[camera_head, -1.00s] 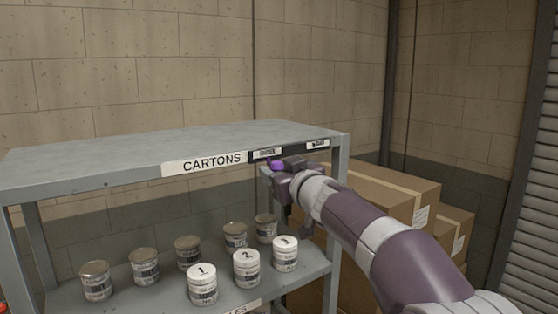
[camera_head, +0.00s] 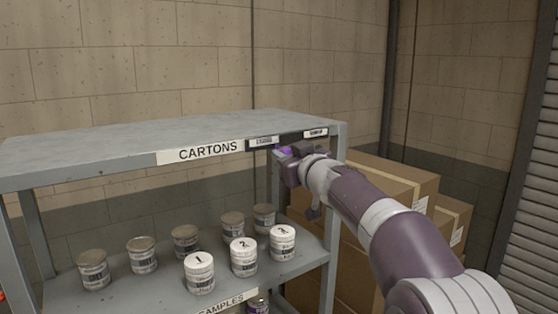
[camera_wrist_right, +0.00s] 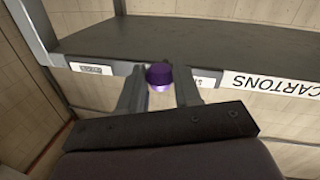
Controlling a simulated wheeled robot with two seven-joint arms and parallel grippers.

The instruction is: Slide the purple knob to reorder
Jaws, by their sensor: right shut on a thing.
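The purple knob (camera_head: 285,149) sits on a dark slider strip (camera_head: 290,138) on the front edge of the grey shelf's top board. The strip has a small white label at each end; their print is too small to read surely. The knob is between the labels, just right of the left one in the head view. My right gripper (camera_head: 288,153) is shut on the knob. In the right wrist view the knob (camera_wrist_right: 160,75) shows between the two fingers. My left gripper is not in view.
A CARTONS label (camera_head: 205,152) is left of the strip. Several lidded jars (camera_head: 200,272) stand on the lower shelf, some numbered. Cardboard boxes (camera_head: 400,180) are stacked right of the shelf, behind my right arm. The shelf top (camera_head: 150,138) is bare.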

